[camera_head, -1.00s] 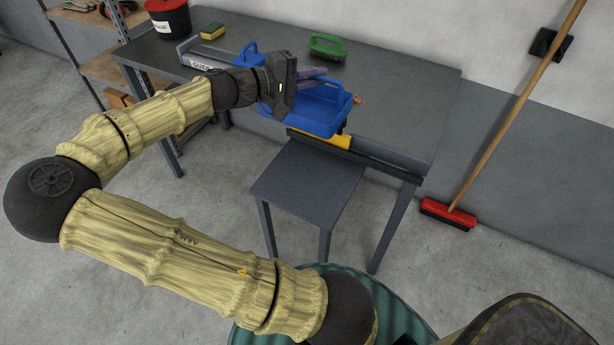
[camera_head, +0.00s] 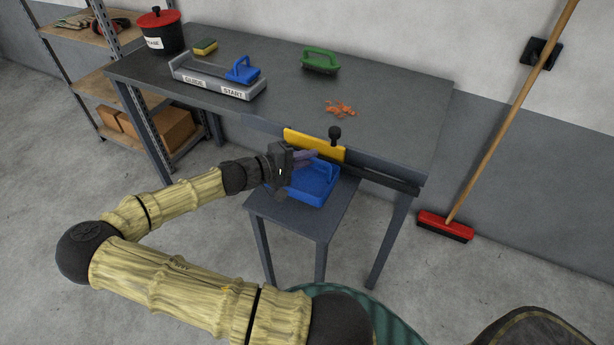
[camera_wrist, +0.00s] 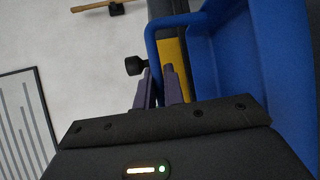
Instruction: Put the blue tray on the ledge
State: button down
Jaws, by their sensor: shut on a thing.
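The blue tray (camera_head: 317,187) is at the grey ledge (camera_head: 290,222), a low surface in front of the bench. It looks level and at or just above the ledge; I cannot tell whether it touches. My gripper (camera_head: 308,156) reaches in from the left with its purple fingers shut on the tray's handle. In the wrist view, the fingers (camera_wrist: 158,90) are at the blue handle and the tray (camera_wrist: 265,70) fills the right side. My gripper hides the tray's left part in the head view.
A yellow plate (camera_head: 305,141) with a black knob (camera_head: 335,133) stands at the bench's front edge, just behind the tray. On the bench (camera_head: 270,115) are orange shavings (camera_head: 341,108), a green brush (camera_head: 320,61) and a grey guide (camera_head: 215,80) holding a blue block (camera_head: 242,70).

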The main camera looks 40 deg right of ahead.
aim_at(307, 183)
jog(key=shift+f, duration=1.25)
jog(key=shift+f, duration=0.1)
jog(key=shift+f, duration=1.95)
jog(key=shift+f+b, duration=0.1)
jog(key=shift+b, duration=0.25)
jog(key=c, duration=1.5)
grip_release()
